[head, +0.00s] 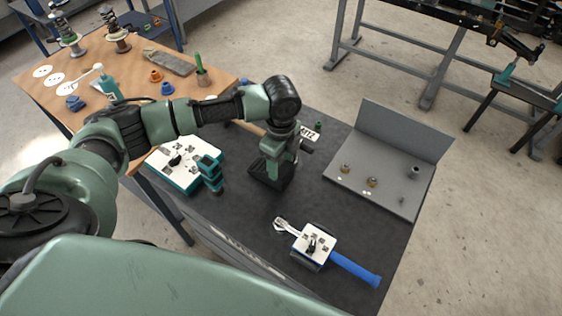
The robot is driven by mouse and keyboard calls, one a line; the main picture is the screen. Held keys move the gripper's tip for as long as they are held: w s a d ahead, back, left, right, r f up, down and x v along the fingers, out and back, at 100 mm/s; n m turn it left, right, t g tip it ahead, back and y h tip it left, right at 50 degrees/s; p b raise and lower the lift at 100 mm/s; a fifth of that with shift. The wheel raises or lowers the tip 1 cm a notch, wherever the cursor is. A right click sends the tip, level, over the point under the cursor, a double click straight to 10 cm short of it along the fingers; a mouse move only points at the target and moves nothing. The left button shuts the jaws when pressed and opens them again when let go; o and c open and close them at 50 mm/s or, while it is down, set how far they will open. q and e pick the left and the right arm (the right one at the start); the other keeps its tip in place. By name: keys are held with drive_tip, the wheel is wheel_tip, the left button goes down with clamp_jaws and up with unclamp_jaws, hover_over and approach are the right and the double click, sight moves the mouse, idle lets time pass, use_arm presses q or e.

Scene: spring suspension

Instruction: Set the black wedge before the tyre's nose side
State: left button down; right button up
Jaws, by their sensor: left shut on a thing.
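My left gripper (272,166) points down over the dark mat of the near bench, right of the teal-sided white box. It is shut on a black, blocky thing that looks like the black wedge; its outline merges with the dark fingers and mat. I cannot tell whether it touches the mat. I cannot make out a tyre or its nose side in this view. My right gripper is not in view.
A teal-sided white box (188,180) and a teal-and-black tool (210,173) are left of the gripper. A grey tray (362,196) with small parts is right. A blue-handled tool (355,269) and a white-topped block (313,244) lie nearer. Bare mat lies between.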

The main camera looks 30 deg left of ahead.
use_arm(q)
drive_tip(key=shift+f, duration=0.35)
drive_tip(key=shift+c, duration=2.4)
unclamp_jaws()
drive_tip(key=shift+f, duration=0.1)
